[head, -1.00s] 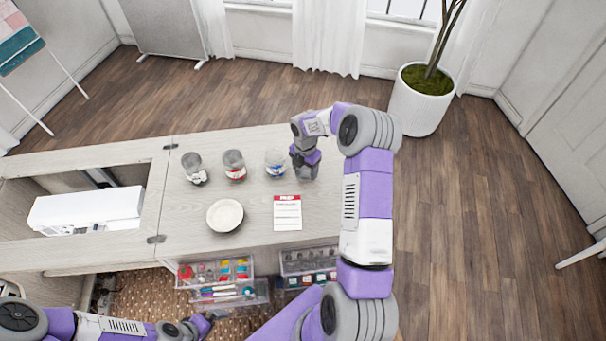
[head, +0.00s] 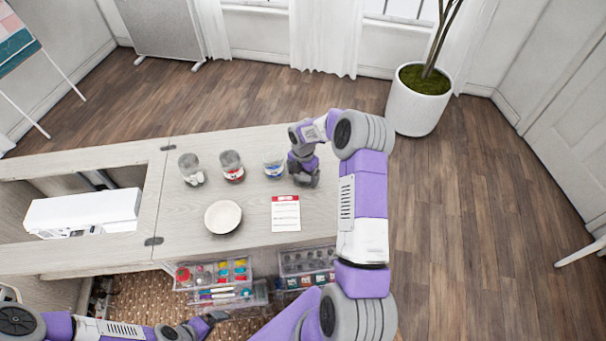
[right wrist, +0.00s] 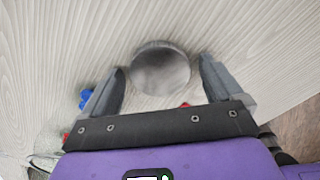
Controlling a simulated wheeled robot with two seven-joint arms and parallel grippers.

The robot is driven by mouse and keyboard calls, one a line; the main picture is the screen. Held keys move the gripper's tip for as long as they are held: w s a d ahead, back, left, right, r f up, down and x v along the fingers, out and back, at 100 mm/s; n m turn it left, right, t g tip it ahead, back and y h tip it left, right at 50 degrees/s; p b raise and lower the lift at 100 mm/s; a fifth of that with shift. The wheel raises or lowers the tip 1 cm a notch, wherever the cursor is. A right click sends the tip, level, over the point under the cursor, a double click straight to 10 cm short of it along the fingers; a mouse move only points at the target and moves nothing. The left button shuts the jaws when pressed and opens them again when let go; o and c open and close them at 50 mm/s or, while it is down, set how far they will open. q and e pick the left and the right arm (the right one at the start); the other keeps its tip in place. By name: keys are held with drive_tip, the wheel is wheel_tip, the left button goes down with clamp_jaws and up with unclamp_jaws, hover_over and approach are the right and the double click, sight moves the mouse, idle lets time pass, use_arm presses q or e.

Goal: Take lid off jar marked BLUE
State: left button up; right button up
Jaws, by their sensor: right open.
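The jar with the blue label (head: 273,170) stands upright on the cabinet top, rightmost of three jars. Its top looks paler and clearer than the grey tops of the other two. My right gripper (head: 304,183) is just right of this jar, pointing down. In the right wrist view its fingers (right wrist: 162,88) are open on either side of a round grey metallic lid (right wrist: 160,68), with gaps showing. The lid seems to lie on the wooden top; the arm hides it in the head view. My left gripper (head: 213,318) is low at the front; its jaws are unclear.
The other jars, one red-labelled (head: 232,173) and one pale-labelled (head: 193,177), stand to the left. A white bowl (head: 223,217) and a PREP card (head: 286,215) lie in front. Open trays (head: 213,274) hang below the front edge. A sewing machine (head: 85,211) is at left.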

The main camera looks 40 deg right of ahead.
sight(303, 177)
drive_tip(key=shift+r, duration=0.55)
wheel_tip(303, 177, up, 11)
drive_tip(key=p, duration=0.2)
drive_tip(key=shift+r, duration=0.15)
